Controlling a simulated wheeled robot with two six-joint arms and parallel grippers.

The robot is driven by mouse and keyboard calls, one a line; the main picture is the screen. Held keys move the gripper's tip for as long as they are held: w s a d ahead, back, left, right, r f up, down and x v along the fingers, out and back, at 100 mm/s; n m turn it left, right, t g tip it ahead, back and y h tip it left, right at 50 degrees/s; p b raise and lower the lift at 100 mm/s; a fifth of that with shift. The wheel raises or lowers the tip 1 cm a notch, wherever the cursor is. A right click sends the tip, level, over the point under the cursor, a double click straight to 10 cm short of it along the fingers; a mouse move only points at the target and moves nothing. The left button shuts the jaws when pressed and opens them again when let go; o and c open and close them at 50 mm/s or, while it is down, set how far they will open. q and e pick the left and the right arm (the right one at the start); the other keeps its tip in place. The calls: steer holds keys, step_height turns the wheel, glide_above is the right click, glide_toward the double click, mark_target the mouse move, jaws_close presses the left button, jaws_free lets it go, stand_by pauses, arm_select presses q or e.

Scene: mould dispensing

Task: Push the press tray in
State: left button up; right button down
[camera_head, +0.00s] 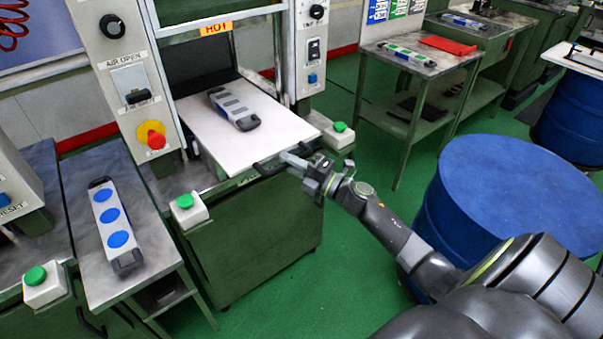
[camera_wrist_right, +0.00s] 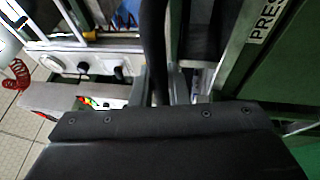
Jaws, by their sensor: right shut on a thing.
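The press tray (camera_head: 275,122) is a pale flat plate sticking out of the front of the press, below the orange HOT label. A grey mould (camera_head: 236,108) with dark slots and black ends lies on it. A dark handle (camera_head: 264,170) runs along the tray's front edge. My right gripper (camera_head: 296,160) is at the right end of this handle and shut on it. In the right wrist view, the handle (camera_wrist_right: 154,50) is a dark bar passing between my fingers (camera_wrist_right: 162,88). My left gripper is not in view.
Green buttons on white boxes stand left (camera_head: 188,209) and right (camera_head: 339,134) of the tray. A mould with blue discs (camera_head: 116,221) lies on the left side table. A blue drum (camera_head: 510,190) stands close to my right arm. Green floor is open before the press.

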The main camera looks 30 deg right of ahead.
mark_target(265, 138)
steer(key=w+b, duration=0.1)
steer(key=w, duration=0.3)
steer(key=w+b, duration=0.1)
steer(key=w, duration=0.2)
steer(key=w+a+b, duration=0.1)
steer(key=w, duration=0.3)
steer(key=shift+w, duration=0.35)
steer(key=c, duration=1.4)
jaws_free()
steer(key=shift+s+d, duration=0.1)
steer(key=b+v, duration=0.3)
steer(key=v, duration=1.4)
